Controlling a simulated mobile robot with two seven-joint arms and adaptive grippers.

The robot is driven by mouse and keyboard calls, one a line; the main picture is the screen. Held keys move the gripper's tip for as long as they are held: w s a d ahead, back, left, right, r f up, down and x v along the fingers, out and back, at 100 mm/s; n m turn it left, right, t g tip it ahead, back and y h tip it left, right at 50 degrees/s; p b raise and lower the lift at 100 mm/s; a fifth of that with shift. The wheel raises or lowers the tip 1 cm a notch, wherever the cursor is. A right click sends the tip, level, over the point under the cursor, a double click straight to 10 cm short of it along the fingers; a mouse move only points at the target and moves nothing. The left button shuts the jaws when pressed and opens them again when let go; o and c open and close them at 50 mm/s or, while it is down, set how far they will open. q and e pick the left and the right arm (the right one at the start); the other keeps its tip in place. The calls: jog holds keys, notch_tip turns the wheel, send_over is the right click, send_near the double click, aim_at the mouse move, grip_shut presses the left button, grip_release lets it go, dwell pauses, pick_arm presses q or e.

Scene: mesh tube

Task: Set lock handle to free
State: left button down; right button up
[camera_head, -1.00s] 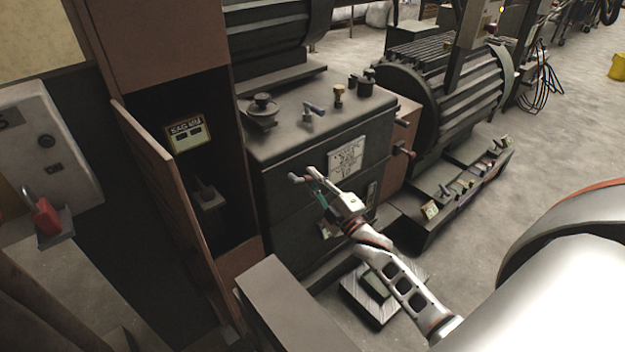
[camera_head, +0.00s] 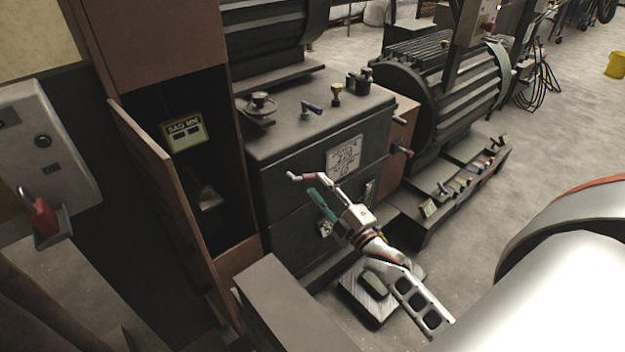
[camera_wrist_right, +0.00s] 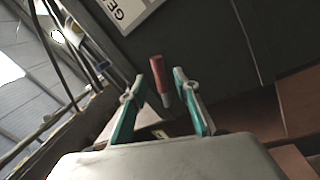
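My right gripper (camera_head: 322,196), with teal fingers, is just below and in front of this lever. In the right wrist view, my right gripper (camera_wrist_right: 168,76) is open, and a red handle (camera_wrist_right: 158,72) with a pale lower end shows in the gap between its fingers. Contact is not clear. My left gripper is not in view.
A white label plate (camera_head: 345,157) is just above the right gripper. Small levers, among them a blue one (camera_head: 312,108), stand on the box top. An open brown cabinet door (camera_head: 160,175) is at left. A ribbed motor (camera_head: 440,95) stands behind at right.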

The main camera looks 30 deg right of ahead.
jog(key=s+f, duration=0.1)
jog(key=s, duration=0.6)
jog(key=shift+d, duration=0.2)
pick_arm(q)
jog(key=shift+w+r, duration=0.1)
pick_arm(e)
jog(key=shift+s+f, duration=0.1)
